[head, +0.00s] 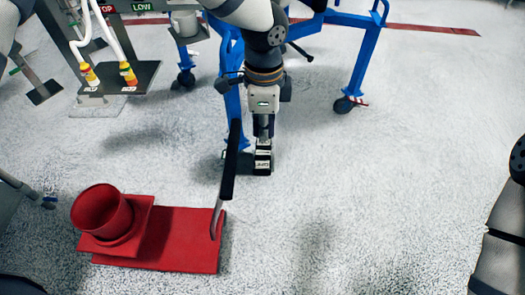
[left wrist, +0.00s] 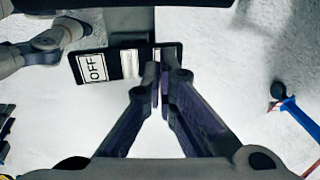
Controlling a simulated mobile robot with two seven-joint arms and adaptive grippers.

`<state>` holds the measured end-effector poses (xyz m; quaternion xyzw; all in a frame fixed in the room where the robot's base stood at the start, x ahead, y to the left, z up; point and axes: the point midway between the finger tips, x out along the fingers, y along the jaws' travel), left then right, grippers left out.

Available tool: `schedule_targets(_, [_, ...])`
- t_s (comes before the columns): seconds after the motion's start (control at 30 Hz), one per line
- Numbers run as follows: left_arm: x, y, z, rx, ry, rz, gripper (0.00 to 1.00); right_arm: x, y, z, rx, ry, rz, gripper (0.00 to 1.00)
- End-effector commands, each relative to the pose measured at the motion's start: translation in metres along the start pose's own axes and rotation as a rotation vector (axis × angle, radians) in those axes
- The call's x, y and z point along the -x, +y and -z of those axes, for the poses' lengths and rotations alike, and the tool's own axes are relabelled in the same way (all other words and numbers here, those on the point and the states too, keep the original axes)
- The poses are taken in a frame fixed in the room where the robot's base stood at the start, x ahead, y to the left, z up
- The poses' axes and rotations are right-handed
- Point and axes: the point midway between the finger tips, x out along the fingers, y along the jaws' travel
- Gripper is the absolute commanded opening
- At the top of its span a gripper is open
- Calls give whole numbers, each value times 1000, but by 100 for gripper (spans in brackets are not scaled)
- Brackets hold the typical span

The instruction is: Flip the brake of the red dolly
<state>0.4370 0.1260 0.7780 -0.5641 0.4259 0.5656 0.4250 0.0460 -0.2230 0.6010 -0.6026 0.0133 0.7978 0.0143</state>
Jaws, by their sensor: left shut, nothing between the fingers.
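The red dolly (head: 165,255) lies on the floor at lower left in the head view, with a red open cylinder (head: 101,211) on it. A black-topped upright handle (head: 230,165) on a pale stem rises at its right end. My left gripper (head: 263,168) points down just right of and beyond this handle. In the left wrist view my gripper (left wrist: 161,85) is shut and empty. My right gripper is not visible.
A blue wheeled frame (head: 365,55) stands behind my gripper; a blue piece (left wrist: 300,118) shows at right in the left wrist view. A black shelf with yellow and red fittings (head: 125,78) is at upper left. The floor to the right is clear.

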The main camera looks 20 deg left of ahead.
Motion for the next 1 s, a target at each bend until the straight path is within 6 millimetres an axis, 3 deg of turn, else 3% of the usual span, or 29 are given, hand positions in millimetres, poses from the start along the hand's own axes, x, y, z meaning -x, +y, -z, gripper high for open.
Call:
schedule_targets(0.03, [12, -1, 0, 1, 3, 10, 0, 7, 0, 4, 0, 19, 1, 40])
schedule_targets(0.5, [57, -1, 0, 1, 2, 8, 0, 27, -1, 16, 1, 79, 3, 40])
schedule_targets(1.0, [56, 0, 0, 0, 1, 2, 0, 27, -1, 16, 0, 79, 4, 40])
